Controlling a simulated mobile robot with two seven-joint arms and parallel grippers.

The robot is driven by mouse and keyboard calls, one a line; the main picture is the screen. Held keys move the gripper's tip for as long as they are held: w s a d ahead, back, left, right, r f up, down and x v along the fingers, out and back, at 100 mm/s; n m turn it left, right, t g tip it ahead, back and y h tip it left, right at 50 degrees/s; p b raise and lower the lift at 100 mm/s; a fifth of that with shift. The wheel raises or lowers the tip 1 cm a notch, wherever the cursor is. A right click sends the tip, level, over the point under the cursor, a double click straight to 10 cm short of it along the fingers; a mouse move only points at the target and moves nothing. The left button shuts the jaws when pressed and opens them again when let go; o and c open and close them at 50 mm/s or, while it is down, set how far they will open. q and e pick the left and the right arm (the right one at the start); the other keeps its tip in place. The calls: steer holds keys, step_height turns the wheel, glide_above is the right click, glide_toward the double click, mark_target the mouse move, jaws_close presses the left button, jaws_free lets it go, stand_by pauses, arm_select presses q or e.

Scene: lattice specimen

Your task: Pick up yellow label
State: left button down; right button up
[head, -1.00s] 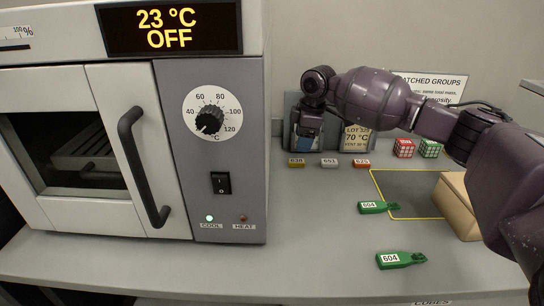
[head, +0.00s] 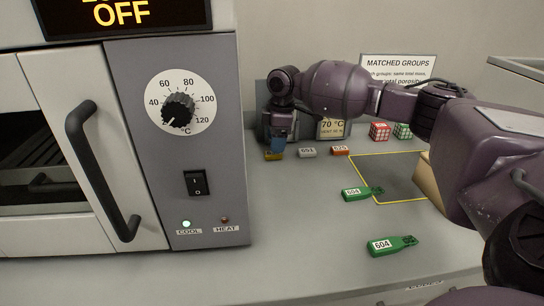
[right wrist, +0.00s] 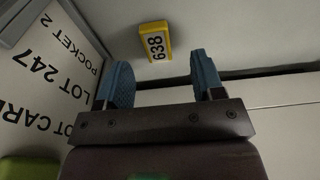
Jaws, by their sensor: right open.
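The yellow label (head: 274,155), marked 638 in the right wrist view (right wrist: 155,41), lies on the bench at the left end of a row of small labels. My right gripper (head: 278,148) is just above and behind it in the head view and partly overlaps it. In the right wrist view the blue fingers of the right gripper (right wrist: 162,75) are spread apart with nothing between them. The label is beyond the fingertips, roughly in line with the gap. My left gripper is out of view.
A white label (head: 307,152) and an orange label (head: 340,151) lie to the right. Two green 604 tags (head: 362,193) (head: 392,245) lie nearer. The oven (head: 170,200) stands at left. A lot card (right wrist: 48,75) is close to the fingers in the right wrist view.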

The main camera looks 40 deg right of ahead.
mark_target(273, 155)
steer(key=f, duration=0.4)
steer(key=shift+w+a+b, duration=0.15)
steer(key=shift+w+b, duration=0.15)
steer(key=shift+b, duration=0.1)
steer(key=shift+r, duration=0.1)
steer(key=shift+c, duration=0.2)
steer(key=c, duration=1)
steer(key=shift+o, duration=0.2)
